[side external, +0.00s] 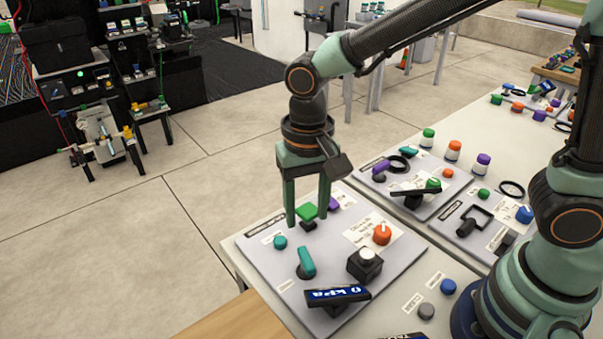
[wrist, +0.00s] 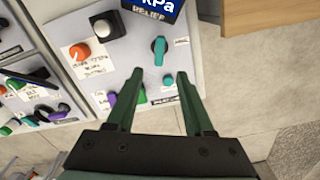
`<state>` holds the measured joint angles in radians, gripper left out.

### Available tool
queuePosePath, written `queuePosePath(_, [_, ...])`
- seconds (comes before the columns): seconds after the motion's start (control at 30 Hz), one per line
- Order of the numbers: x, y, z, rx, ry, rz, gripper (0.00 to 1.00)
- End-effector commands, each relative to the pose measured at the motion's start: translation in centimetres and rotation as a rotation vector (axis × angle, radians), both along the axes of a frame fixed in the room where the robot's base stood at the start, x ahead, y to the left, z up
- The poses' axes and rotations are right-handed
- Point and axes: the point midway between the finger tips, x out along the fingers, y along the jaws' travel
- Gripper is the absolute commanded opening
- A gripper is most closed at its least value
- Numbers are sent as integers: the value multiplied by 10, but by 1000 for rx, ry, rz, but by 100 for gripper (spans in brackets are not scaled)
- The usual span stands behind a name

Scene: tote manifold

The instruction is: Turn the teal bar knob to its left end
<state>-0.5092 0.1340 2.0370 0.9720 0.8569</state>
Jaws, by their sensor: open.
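The teal bar knob (side external: 306,262) stands on the near grey panel (side external: 262,262), with its bar pointing roughly away from the side camera. In the wrist view the teal bar knob (wrist: 159,47) lies just beyond the fingertips, its bar nearly upright in the picture. My gripper (side external: 307,220) points down over the far part of this panel, behind the knob in the side view. Its two fingers are apart with nothing held, as the wrist view (wrist: 160,74) also shows. I see no contact with the knob. Its label is too small to read.
A small teal button (side external: 280,242) and a green knob (side external: 306,211) sit close to the fingers. An orange knob (side external: 382,234), a white button on a black box (side external: 366,262) and a kPa display (side external: 337,295) share the panel. More panels stand to the right.

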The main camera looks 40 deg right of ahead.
Motion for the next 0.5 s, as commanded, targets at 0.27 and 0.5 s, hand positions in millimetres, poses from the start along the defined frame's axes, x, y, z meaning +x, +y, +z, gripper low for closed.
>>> queuePosePath(0.27, [-1,-1,-51,-3,5,1,52])
queuePosePath(0.5, [-1,-1,-91,-1,3,1,52])
